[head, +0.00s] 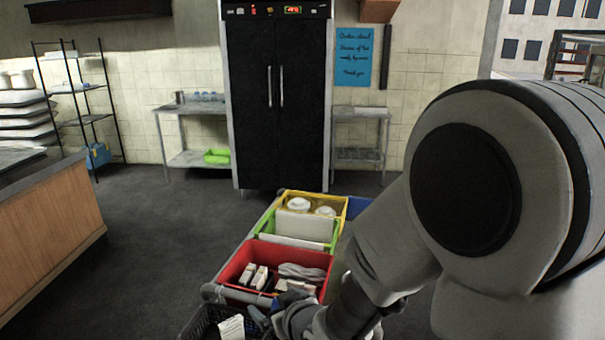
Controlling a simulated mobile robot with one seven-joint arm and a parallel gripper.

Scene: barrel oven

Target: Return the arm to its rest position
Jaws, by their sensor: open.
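My arm reaches in from the right and bends down towards a row of coloured crates. My gripper (266,305) is low in the picture, at the near end of the red crate (318,262) and beside the black basket (190,326). Its jaws are open, and I see nothing held between them. The red crate holds small white packets and a pale coiled item. My arm hides part of the crates' right side.
Behind the red crate are a green crate (266,225) and a yellow crate (343,212). A tall black cabinet (277,110) stands at the back wall between metal tables. A wooden counter (50,225) is at the left. The floor between counter and crates is clear.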

